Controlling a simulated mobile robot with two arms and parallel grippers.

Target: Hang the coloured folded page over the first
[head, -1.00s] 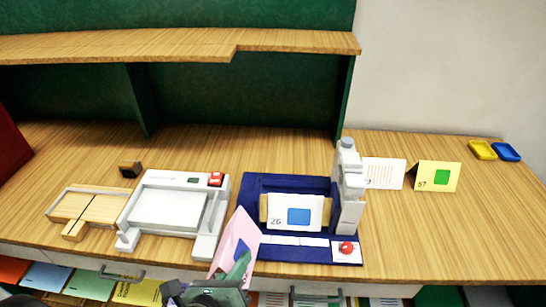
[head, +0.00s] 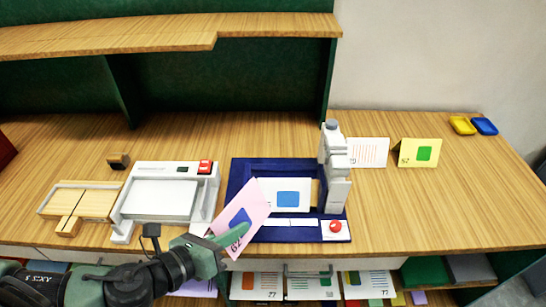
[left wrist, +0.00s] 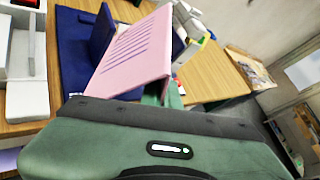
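A pink folded page (head: 247,213) with a blue shape and a number is tilted in the grip of my left gripper (head: 228,238), in front of the blue stapling device. It also shows in the left wrist view (left wrist: 138,52), with lines printed on its face. A white folded page (head: 288,196) with a blue square sits on the blue device (head: 240,172), partly hidden behind the pink page. The two pages overlap in the head view; I cannot tell whether they touch. My right gripper is not in view.
A grey-white upright arm (head: 334,165) and a red button (head: 336,226) are on the device's right. A white machine (head: 160,195) and wooden tray (head: 85,197) stand left. A yellow folded card (head: 418,153) and white lined card (head: 369,152) stand right.

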